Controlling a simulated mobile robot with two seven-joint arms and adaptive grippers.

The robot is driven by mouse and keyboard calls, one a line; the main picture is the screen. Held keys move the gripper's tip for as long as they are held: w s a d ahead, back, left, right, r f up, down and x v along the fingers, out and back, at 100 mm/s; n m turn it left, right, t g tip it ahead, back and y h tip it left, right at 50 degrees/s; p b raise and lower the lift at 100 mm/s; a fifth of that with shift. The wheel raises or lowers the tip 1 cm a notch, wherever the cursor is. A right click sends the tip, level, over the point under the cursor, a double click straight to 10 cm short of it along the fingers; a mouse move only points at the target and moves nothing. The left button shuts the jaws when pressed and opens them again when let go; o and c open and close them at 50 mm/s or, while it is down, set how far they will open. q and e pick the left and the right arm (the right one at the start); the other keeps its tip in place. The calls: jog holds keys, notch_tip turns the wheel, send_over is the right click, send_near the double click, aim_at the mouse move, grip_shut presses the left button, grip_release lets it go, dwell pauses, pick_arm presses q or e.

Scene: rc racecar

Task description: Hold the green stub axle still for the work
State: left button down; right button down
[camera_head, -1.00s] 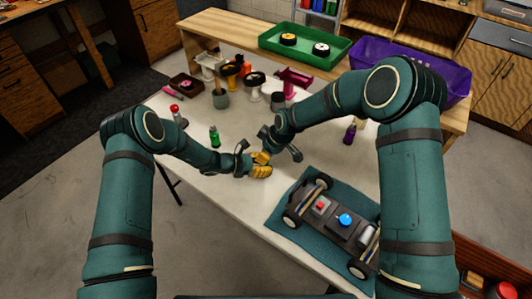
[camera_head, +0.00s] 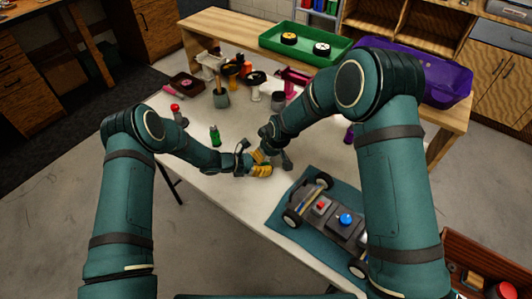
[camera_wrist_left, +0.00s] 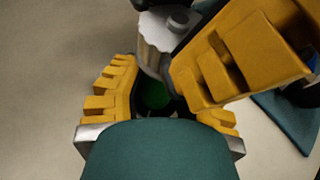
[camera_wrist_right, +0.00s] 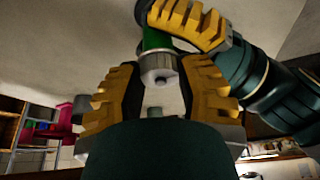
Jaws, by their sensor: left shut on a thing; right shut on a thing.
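My left gripper (camera_head: 259,165) is over the white table and is shut on the green stub axle (camera_wrist_left: 155,95), which shows as a dark green patch between its yellow fingers. In the right wrist view the green stub axle (camera_wrist_right: 155,38) stands out from the left gripper's yellow fingers (camera_wrist_right: 190,20), with a silver ribbed piece (camera_wrist_right: 158,72) at its end. My right gripper (camera_wrist_right: 158,95) has its yellow fingers on both sides of that silver piece and is shut on it. In the head view the axle is hidden by the grippers.
An RC car (camera_head: 335,220) lies on a teal mat (camera_head: 283,215) to the right of the grippers. A green bottle (camera_head: 214,136) and a red-topped bottle (camera_head: 178,117) stand left. Several parts on stands are at the back. The table's front left is clear.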

jog(key=shift+f, duration=0.1)
jog(key=c, duration=0.5)
grip_release()
jog(key=shift+r, duration=0.45)
jog(key=v, duration=1.1)
jog(key=shift+s+d+r, duration=0.1)
jog(key=shift+s+d, duration=0.05)
jog(key=shift+s, duration=0.05)
